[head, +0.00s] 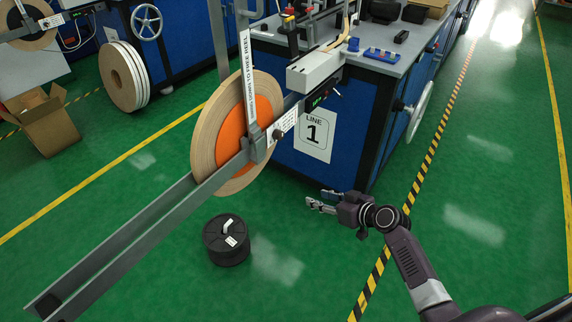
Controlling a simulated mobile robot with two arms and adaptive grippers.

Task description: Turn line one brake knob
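The line one machine (345,105) is a blue cabinet with a "LINE 1" sign (314,134). A grey rail in front of it carries a large tape reel (212,135) with an orange core. A small dark knob (277,134), which looks like the brake knob, sits on the rail beside a white label, just right of the orange core. My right gripper (316,199) is below and to the right of the knob, apart from it. Its two fingers point left with a gap between them, and it looks empty. My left gripper is not in view.
The grey rail (130,244) reaches toward the lower left. A black spool-like weight (227,240) stands on the green floor beneath it. A handwheel (420,110) sticks out on the machine's right side. A cardboard box (42,120) is at the left. Floor around my gripper is clear.

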